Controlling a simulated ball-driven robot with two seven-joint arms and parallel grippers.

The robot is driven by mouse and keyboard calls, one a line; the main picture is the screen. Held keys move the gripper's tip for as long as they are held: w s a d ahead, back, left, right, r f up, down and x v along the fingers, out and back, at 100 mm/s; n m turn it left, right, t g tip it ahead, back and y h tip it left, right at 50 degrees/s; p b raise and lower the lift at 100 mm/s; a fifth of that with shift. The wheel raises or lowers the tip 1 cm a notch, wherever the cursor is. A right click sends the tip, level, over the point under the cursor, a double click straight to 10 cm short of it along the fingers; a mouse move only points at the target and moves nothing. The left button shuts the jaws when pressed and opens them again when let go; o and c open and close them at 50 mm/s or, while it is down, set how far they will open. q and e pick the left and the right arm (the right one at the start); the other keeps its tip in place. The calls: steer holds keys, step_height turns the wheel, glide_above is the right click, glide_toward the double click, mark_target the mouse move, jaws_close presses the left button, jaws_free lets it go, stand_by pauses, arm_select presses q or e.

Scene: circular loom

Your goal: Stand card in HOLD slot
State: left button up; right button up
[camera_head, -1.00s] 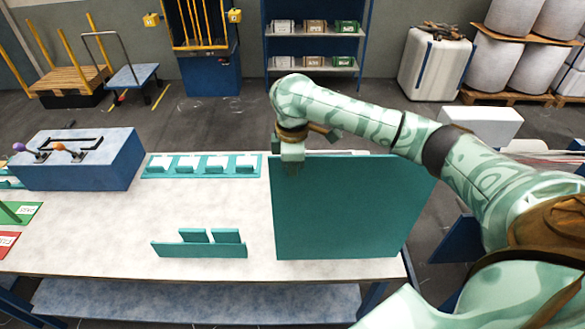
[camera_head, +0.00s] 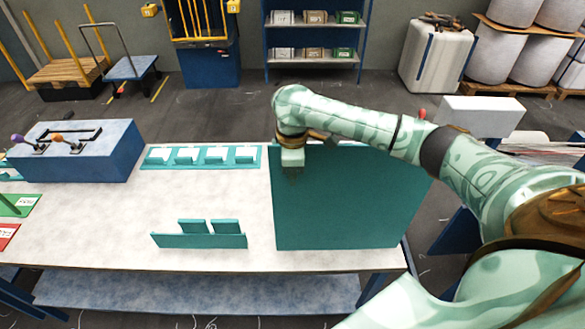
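My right gripper (camera_head: 292,168) points down at the upper left corner of a large teal panel (camera_head: 345,205) on the right of the table. Its fingertips are small and dark against the panel, so I cannot tell whether they are open or hold a card. My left gripper is out of view. White cards (camera_head: 217,154) stand in a row in a teal holder (camera_head: 152,165) at the table's back. A low teal rack (camera_head: 200,241) with two upright plates stands at the front middle. No HOLD label is readable.
A blue box (camera_head: 90,160) with levers stands at the table's left. Green (camera_head: 14,206) and red (camera_head: 6,236) labelled trays lie at the left edge. The white tabletop (camera_head: 110,225) is clear between them and the teal rack.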

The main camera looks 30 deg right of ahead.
steer(key=o, duration=0.4)
steer(key=shift+o, duration=0.2)
step_height(320, 180, up, 16)
steer(key=p, duration=0.3)
steer(key=shift+r, duration=0.2)
